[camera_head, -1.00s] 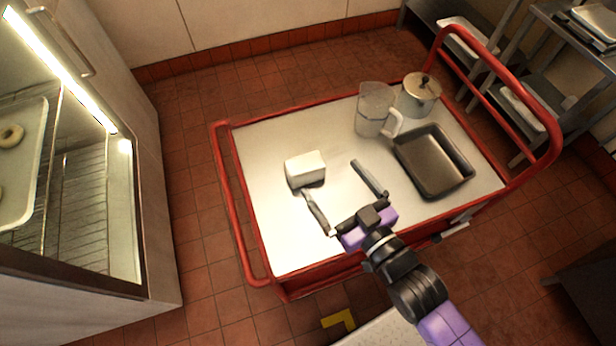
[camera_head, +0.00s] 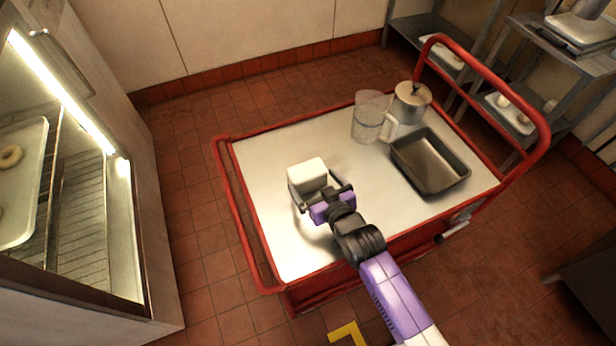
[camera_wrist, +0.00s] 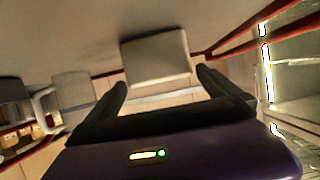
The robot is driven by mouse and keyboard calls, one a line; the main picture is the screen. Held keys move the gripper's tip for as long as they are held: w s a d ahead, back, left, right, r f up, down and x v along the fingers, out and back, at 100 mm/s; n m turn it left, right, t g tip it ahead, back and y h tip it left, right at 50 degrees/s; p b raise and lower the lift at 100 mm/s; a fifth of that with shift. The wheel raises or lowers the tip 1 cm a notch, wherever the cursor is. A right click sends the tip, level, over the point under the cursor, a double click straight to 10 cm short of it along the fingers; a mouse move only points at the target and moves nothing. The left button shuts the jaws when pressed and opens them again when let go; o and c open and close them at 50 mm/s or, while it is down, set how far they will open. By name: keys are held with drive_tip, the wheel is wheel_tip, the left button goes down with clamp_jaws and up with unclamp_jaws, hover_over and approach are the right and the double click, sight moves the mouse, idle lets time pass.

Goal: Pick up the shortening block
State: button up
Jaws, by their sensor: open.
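The shortening block is a white rectangular block (camera_head: 308,174) on the pale top of the red-framed cart. In the wrist view the block (camera_wrist: 156,58) shows ahead of my fingers, between their tips. My gripper (camera_head: 313,182) is open and right at the block in the head view, its two fingers reaching along either side. The wrist view shows the gripper (camera_wrist: 162,80) with its fingers spread wide and nothing shut between them. Whether a finger touches the block I cannot tell. The block's lower near side is partly hidden by the gripper.
A clear pitcher (camera_head: 370,118), a lidded metal pot (camera_head: 411,101) and a dark rectangular pan (camera_head: 430,160) stand on the cart's right side. The cart (camera_head: 262,215) has bare top left of the block. A lit cabinet (camera_head: 75,190) stands at left.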

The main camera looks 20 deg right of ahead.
hover_over(309, 176)
drive_tip(key=s+a, duration=0.2)
drive_tip(key=shift+s+d+f, duration=0.1)
drive_tip(key=shift+f, duration=0.5)
drive_tip(key=shift+s+d+f, duration=0.1)
drive_tip(key=shift+f, duration=0.45)
drive_tip(key=shift+r, duration=0.1)
drive_tip(key=c, duration=1.5)
drive_tip(key=shift+c, duration=0.2)
drive_tip(key=shift+r, duration=0.1)
